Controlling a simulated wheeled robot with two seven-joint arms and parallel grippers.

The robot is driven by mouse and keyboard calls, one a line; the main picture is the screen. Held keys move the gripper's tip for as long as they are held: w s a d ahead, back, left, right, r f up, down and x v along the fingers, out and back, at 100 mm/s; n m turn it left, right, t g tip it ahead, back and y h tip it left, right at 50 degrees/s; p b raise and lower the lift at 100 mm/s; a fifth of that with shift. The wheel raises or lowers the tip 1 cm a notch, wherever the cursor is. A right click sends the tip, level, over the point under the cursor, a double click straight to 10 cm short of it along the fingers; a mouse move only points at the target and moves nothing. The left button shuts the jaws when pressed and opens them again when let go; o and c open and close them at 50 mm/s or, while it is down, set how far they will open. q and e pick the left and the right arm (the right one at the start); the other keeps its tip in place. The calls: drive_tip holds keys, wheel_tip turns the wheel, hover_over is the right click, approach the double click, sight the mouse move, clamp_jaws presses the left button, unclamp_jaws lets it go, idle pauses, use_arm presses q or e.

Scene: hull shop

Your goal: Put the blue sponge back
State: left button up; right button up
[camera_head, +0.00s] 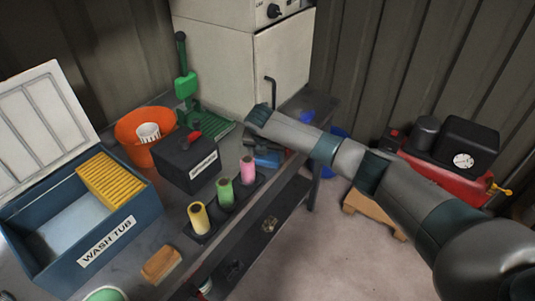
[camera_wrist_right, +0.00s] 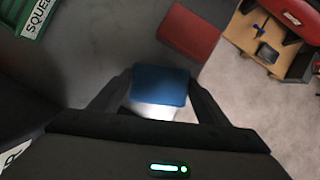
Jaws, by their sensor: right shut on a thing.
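The blue sponge (camera_wrist_right: 160,86) sits between the two fingers of my right gripper (camera_wrist_right: 158,100) in the right wrist view; its lower part looks pale. In the head view the right arm reaches in from the right, and the gripper (camera_head: 262,156) is over the bench's far right part, largely hidden by its own wrist. A bit of blue, the sponge (camera_head: 268,159), shows there. The blue wash tub (camera_head: 108,240), labelled WASH TUB, stands open at the left with a yellow ribbed piece (camera_head: 110,180) inside. My left gripper is not in view.
Yellow (camera_head: 199,217), green (camera_head: 225,192) and pink (camera_head: 247,169) cylinders stand in a row along the front edge. A black labelled box (camera_head: 187,165), orange bucket (camera_head: 130,132) and green stand (camera_head: 187,90) are behind. A tan block (camera_head: 161,263) lies near the front. A red flat piece (camera_wrist_right: 190,32) lies beyond the gripper.

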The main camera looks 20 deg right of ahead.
drive_tip(key=shift+f, duration=0.1)
drive_tip(key=o, duration=1)
drive_tip(key=b+v, duration=0.3)
drive_tip(key=v, duration=0.9)
